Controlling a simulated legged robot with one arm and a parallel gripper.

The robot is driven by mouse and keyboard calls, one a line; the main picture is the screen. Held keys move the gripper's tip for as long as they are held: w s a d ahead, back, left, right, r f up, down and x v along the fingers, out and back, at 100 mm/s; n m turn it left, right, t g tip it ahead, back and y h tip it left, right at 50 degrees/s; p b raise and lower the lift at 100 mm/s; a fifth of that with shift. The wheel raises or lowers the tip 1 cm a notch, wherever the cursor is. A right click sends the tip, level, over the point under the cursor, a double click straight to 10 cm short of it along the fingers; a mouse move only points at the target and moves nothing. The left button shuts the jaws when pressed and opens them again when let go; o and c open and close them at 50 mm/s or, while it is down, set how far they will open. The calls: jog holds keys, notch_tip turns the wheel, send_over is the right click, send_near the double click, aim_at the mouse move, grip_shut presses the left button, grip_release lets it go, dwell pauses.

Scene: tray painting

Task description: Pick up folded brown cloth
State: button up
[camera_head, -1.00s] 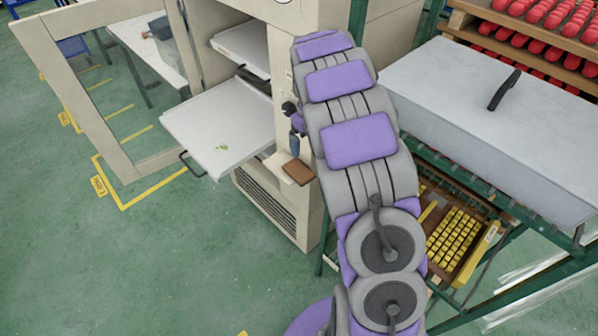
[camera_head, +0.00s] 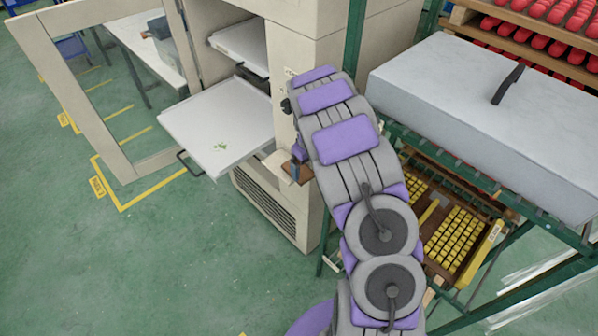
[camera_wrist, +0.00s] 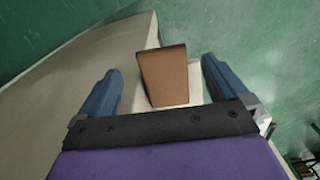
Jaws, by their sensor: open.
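The folded brown cloth (camera_wrist: 166,77) lies on a small pale ledge (camera_wrist: 195,82) at the side of the beige cabinet. In the wrist view it sits between and a little beyond the two blue fingers of my gripper (camera_wrist: 160,90), which is open and empty. The cloth's near end is close to the gripper's dark front edge. In the head view the cloth (camera_head: 302,175) shows small at the cabinet's front, partly covered by my gripper (camera_head: 296,165), which is just over it. Whether the fingers touch it I cannot tell.
The beige cabinet (camera_head: 262,190) has an open door at the left and a pulled-out white tray (camera_head: 222,118) with a small green mark. A green-framed rack with a grey lidded box (camera_head: 460,110) and yellow pieces stands at the right. Green floor is clear in front.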

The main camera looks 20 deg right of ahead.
aim_at(309, 178)
jog(key=shift+s+f, duration=0.15)
jog(key=shift+f, duration=0.4)
notch_tip(309, 178, down, 4)
jog(key=shift+s+b, duration=0.1)
jog(key=shift+b, duration=0.65)
jog(key=shift+d, duration=0.1)
jog(key=shift+c, duration=0.6)
jog(key=c, duration=1)
jog(key=shift+r, duration=0.15)
notch_tip(309, 178, up, 3)
jog(key=shift+r+p, duration=0.2)
jog(key=shift+p, duration=0.45)
jog(key=s+a, duration=0.3)
jog(key=s, duration=0.1)
jog(key=s+a+r+p, duration=0.1)
jog(key=s+a, duration=0.2)
jog(key=s, duration=0.2)
jog(key=s+a+p, duration=0.1)
jog(key=s+a, duration=0.1)
jog(key=s, duration=0.2)
jog(key=shift+s+a+r, duration=0.2)
jog(key=shift+s+a, duration=0.05)
jog(key=shift+a, duration=0.15)
